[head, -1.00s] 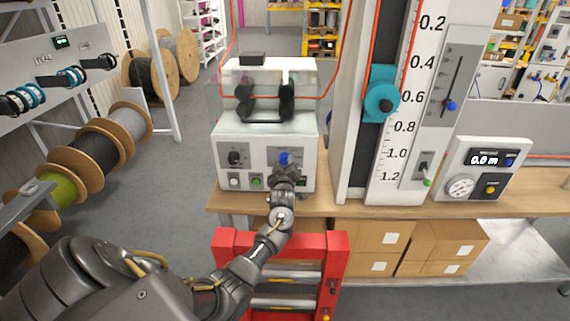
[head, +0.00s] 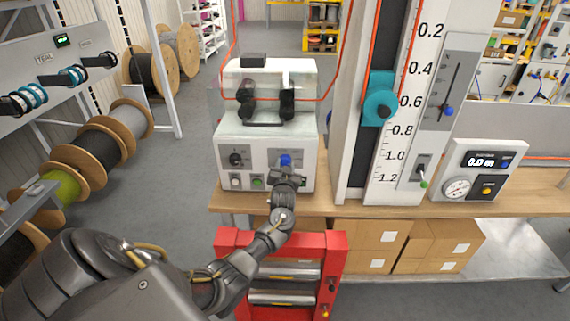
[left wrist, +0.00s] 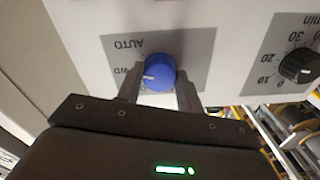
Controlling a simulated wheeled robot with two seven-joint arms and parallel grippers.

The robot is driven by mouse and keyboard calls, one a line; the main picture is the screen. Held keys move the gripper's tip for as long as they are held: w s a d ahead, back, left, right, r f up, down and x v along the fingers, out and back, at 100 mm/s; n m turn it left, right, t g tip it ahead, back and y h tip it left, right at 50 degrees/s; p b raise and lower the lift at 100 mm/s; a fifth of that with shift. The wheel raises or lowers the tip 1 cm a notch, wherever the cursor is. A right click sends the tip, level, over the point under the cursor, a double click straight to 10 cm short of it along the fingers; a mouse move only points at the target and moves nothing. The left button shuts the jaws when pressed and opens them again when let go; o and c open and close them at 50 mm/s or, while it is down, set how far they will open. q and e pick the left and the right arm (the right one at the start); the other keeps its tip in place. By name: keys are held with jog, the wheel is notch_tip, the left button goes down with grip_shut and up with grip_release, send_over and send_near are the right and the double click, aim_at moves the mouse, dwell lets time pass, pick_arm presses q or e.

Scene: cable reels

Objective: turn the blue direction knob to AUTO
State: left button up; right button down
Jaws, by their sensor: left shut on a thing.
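The blue direction knob (head: 285,160) is on the front panel of the white machine (head: 265,135). In the left wrist view, which shows the panel upside down, the knob (left wrist: 158,71) sits between the two fingers of my left gripper (left wrist: 160,85). The fingers are shut on it from both sides. Its white mark points left in that view, near a partly hidden label ending in "WD"; the AUTO label (left wrist: 127,43) is farther up. In the head view my left gripper (head: 286,170) reaches the knob from below. My right gripper is not in view.
A black dial (head: 237,160) is left of the knob, with a white button (head: 235,182) and a green button (head: 257,183) below. A red frame with rollers (head: 232,242) stands under my forearm. A tall scale column (head: 400,150) stands to the right.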

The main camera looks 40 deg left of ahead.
pick_arm(q)
jog(key=m+p, duration=0.2)
jog(key=m, duration=0.3)
jog(key=shift+r, duration=0.1)
jog(key=shift+m, duration=0.4)
jog(key=o, duration=1)
jog(key=shift+s+d, duration=0.3)
jog(key=shift+s, duration=0.05)
jog(key=b+v, duration=0.2)
jog(key=v, duration=0.8)
